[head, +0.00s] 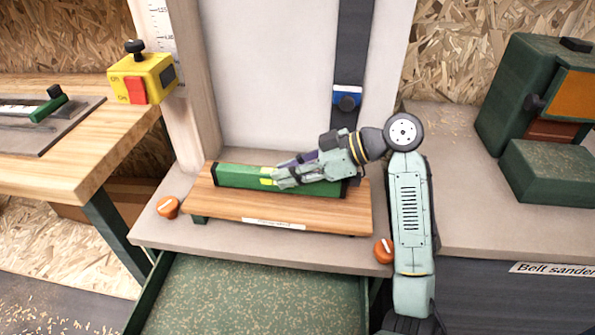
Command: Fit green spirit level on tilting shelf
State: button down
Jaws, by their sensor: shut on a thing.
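The green spirit level (239,176) lies lengthwise along the back of the wooden tilting shelf (290,212). Its left end has a dark cap, and a yellow-green patch shows near my gripper. My gripper (274,178) reaches in from the right and is shut on the level near its middle. The gripper and wrist hide part of the level's middle and right. The level looks flat along the shelf; I cannot tell whether its underside touches the board. The shelf has a white label on its front edge.
Orange knobs (168,207) and (385,250) flank the shelf on the grey bench. A yellow box with a red switch (141,78) stands left. A green drawer (250,295) is open below. A green machine (530,90) stands right. A wooden bench (70,165) is left.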

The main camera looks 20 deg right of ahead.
jog(key=shift+f, duration=0.35)
jog(key=c, duration=1.3)
grip_release()
